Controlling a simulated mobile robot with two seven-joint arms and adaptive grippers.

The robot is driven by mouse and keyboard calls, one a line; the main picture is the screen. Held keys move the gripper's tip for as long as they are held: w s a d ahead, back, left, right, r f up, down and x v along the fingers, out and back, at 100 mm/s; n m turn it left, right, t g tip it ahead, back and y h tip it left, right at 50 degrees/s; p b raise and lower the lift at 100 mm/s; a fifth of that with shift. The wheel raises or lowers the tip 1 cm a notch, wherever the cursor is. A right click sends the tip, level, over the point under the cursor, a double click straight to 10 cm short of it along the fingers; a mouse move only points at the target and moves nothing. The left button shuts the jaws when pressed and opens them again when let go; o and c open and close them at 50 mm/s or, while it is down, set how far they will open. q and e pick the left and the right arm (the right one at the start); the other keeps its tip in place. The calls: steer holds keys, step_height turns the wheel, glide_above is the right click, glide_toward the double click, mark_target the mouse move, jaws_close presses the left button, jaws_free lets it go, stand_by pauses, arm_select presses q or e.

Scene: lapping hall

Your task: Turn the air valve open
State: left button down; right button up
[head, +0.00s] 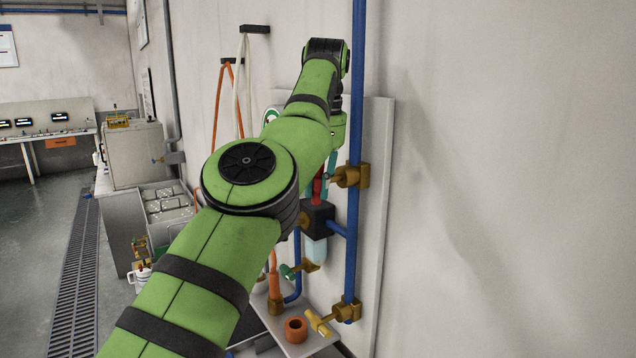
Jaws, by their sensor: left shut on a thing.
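A brass air valve (352,177) sits on the vertical blue pipe (356,90) on the wall panel. Its stem points left toward a narrow red part (317,188), possibly its handle. My green left arm reaches up across the view, and my left gripper (328,176) is beside the stem, partly hidden by my arm. It is shut on what looks like the valve handle; the exact grip is hard to see. My right gripper is out of view.
A grey cabinet (134,155) and a bench stand further left. The wall at right is bare.

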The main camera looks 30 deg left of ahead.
arm_select(q)
steer(key=shift+f, duration=0.2)
steer(key=c, duration=1.3)
jaws_free()
steer(key=shift+c, duration=0.2)
steer(key=shift+o, duration=0.8)
steer(key=shift+r, duration=0.15)
steer(key=shift+a+f, duration=0.15)
steer(key=shift+f, duration=0.05)
